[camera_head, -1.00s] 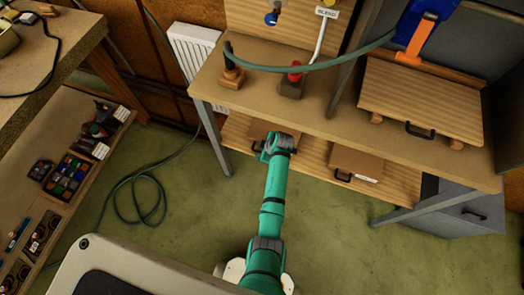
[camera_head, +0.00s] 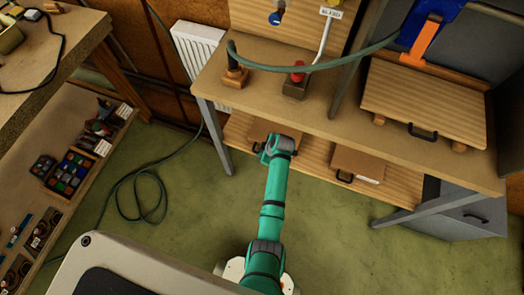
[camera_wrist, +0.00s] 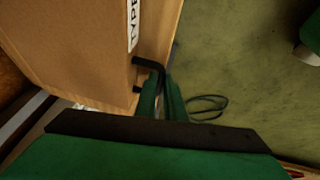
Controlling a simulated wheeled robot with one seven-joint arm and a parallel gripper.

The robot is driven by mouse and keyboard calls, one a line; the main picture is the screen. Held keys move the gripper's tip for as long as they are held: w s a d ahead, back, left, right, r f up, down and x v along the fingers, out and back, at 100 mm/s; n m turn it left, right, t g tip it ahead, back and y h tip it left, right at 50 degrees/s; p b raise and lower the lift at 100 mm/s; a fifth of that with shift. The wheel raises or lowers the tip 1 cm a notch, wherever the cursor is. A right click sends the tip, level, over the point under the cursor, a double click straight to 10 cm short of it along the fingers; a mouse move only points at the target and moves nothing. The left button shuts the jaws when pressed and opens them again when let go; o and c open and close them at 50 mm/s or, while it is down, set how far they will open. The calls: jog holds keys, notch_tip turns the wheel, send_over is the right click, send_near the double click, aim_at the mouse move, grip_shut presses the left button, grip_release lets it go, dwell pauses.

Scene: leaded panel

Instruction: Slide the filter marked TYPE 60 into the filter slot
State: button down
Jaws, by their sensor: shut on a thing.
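A brown filter (camera_wrist: 75,45) with a black handle fills the left of the wrist view. Its white label reads "TYPE" (camera_wrist: 133,18), with the number cut off. My gripper (camera_wrist: 162,90) is shut on the handle (camera_wrist: 150,65). In the head view, my green arm reaches the lower shelf, and its end (camera_head: 277,147) hides the fingers and most of what they hold. Another flat brown filter (camera_head: 355,162) with a black handle and white label lies to the right on that shelf; its label is too small to read. I cannot make out the filter slot.
The bench top (camera_head: 300,105) overhangs the lower shelf (camera_head: 318,162). A metal bench leg (camera_head: 218,140) stands left of my arm. On top sits a wooden board with a handle (camera_head: 425,100). A grey cabinet (camera_head: 465,215) is at right. A hose (camera_head: 150,180) lies on the floor.

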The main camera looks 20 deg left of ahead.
jog(key=s, duration=0.8)
dwell(1.5)
jog(key=shift+s+a, duration=0.1)
jog(key=shift+s, duration=1.8)
jog(key=c, duration=1.8)
grip_release()
jog(key=shift+o, duration=0.2)
jog(key=v, duration=1)
jog(key=shift+r, duration=0.35)
